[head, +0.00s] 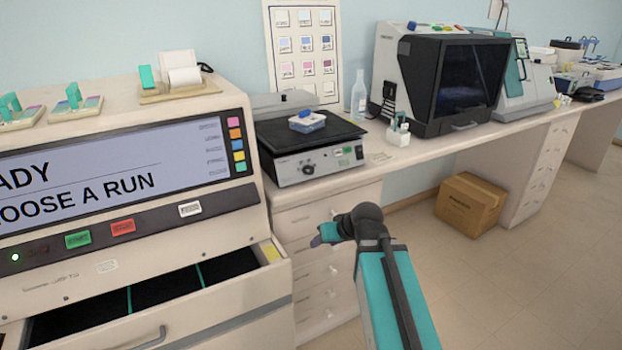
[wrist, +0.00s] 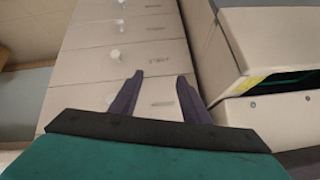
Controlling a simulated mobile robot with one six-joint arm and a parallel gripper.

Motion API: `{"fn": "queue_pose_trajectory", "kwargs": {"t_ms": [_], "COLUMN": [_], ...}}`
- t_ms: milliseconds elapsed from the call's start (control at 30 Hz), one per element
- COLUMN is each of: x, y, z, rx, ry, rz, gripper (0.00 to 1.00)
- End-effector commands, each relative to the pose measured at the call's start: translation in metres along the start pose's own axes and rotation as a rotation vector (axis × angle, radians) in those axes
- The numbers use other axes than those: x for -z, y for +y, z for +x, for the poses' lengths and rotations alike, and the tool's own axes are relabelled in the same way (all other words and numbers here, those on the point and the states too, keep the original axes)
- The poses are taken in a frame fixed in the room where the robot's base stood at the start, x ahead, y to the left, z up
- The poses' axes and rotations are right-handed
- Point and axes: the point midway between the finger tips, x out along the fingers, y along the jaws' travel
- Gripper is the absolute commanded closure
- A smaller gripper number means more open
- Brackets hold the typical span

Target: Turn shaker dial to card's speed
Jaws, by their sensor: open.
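The shaker (head: 308,145) stands on the bench in the head view, a cream box with a black platform. Its dark dial (head: 308,169) is on the front panel; the dial's setting is too small to read. A small blue and white item (head: 307,121) sits on the platform. My gripper (head: 318,236) is below and in front of the shaker, by the drawers, apart from the dial. In the wrist view my gripper (wrist: 160,85) is open and empty, facing the drawer fronts.
The staining machine (head: 120,225) with its open drawer (head: 285,275) is close on the left. A bottle (head: 359,97) and small dropper bottles (head: 398,132) stand right of the shaker. A cardboard box (head: 470,203) is on the floor. The floor at right is clear.

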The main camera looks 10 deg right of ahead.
Motion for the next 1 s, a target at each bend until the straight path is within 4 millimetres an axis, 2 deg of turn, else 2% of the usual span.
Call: {"fn": "queue_pose_trajectory", "kwargs": {"t_ms": [200,600,800,1000], "x": [0.046,0.115,0.136,0.144], "y": [0.0,-0.009,-0.015,-0.018], "z": [-0.035,-0.117,-0.153,-0.168], "rx": [0.001,-0.003,-0.007,-0.009], "ry": [0.139,0.378,0.468,0.503], "rz": [-0.038,-0.114,-0.147,-0.159], "gripper": [0.57,0.57,0.57,0.57]}}
